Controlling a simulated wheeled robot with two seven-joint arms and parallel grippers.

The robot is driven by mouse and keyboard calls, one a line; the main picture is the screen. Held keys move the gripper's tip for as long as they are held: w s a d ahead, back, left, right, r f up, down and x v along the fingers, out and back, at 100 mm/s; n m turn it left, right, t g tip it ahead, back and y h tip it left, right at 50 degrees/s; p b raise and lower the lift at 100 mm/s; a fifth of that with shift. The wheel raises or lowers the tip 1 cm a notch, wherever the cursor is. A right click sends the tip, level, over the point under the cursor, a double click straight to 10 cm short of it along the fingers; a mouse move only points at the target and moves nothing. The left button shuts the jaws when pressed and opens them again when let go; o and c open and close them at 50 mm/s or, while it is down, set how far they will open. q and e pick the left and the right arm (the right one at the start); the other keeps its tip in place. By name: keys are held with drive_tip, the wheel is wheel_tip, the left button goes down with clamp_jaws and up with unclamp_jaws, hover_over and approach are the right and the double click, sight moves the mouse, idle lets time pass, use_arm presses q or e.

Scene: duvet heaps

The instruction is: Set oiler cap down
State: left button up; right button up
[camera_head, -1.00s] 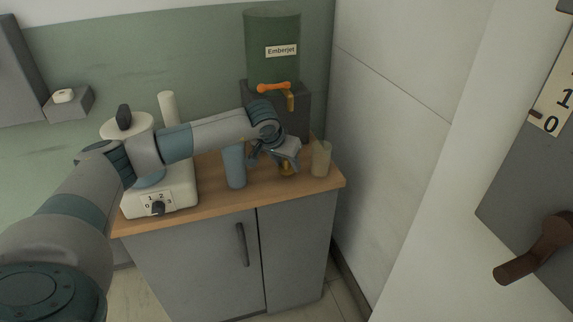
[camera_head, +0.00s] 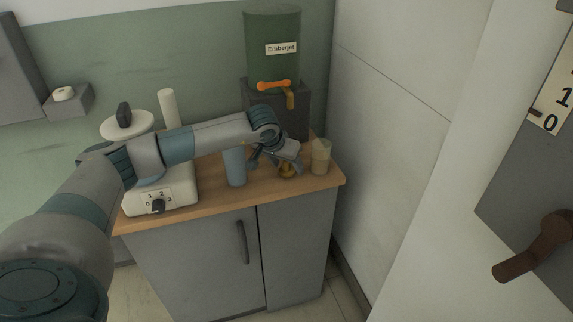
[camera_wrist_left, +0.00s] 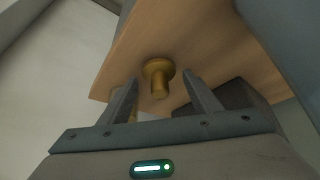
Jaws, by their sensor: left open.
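The oiler cap (camera_head: 287,172) is a small brass piece on the wooden counter top, partly hidden below my left gripper in the head view. In the left wrist view the cap (camera_wrist_left: 157,78) shows a round flange and a short stem, and it stands on the wood. My left gripper (camera_head: 286,161) is at the cap. In the wrist view its two fingers (camera_wrist_left: 160,95) are apart, one on each side of the cap, with a visible gap to each. My right gripper is not in view.
A blue cup (camera_head: 234,167) stands left of the gripper and a beige cup (camera_head: 321,157) close on its right. Behind is the green Emberjet tank (camera_head: 272,30) with an orange handle (camera_head: 273,86) on a dark stand. A white dial device (camera_head: 170,190) stands at the counter's left.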

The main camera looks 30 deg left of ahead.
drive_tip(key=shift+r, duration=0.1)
use_arm(q)
drive_tip(key=shift+r, duration=0.15)
drive_tip(key=shift+s+r, duration=0.15)
drive_tip(key=shift+r, duration=0.05)
drive_tip(key=b+v, duration=0.2)
drive_tip(key=v, duration=0.9)
drive_tip(key=shift+r, duration=0.25)
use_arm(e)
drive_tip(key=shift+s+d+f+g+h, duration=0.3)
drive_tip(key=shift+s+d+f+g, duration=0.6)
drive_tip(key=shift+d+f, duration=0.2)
use_arm(q)
drive_tip(key=shift+s, duration=0.1)
